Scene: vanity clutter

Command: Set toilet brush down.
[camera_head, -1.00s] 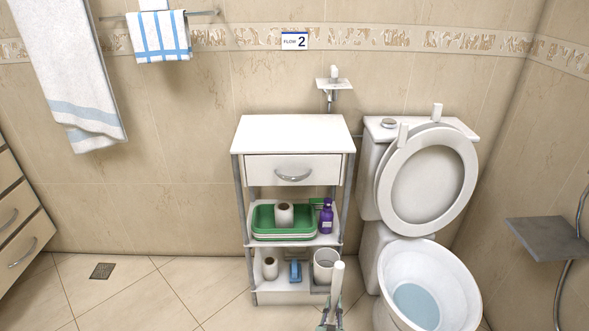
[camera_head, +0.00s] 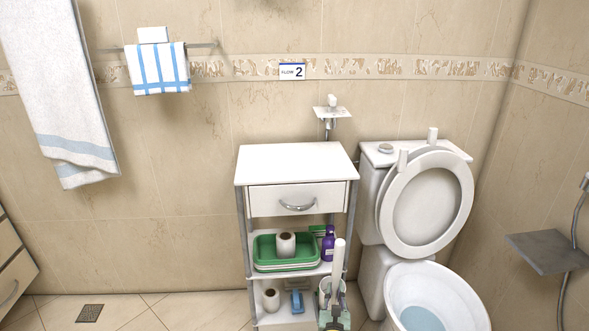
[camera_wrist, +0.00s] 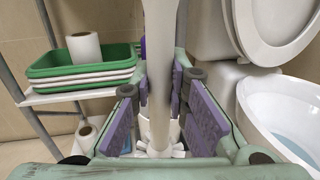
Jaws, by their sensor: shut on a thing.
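The toilet brush shows as a long white handle (camera_head: 339,262), upright, in front of the right side of the shelf unit. My gripper (camera_head: 335,316) is shut on it at the bottom edge of the head view. In the wrist view the handle (camera_wrist: 160,70) runs between the purple-padded fingers (camera_wrist: 166,95). The brush's lower end is hidden or out of the head view, and I cannot tell whether it touches anything. A white container (camera_head: 324,288) stands on the lower shelf, partly hidden behind the handle.
The white shelf unit (camera_head: 297,165) holds green trays (camera_head: 265,253), paper rolls (camera_head: 285,245) and a purple bottle (camera_head: 328,245). The open toilet (camera_head: 440,300) is close on the right. Floor (camera_head: 145,312) left of the shelf is clear, apart from a drain (camera_head: 89,313).

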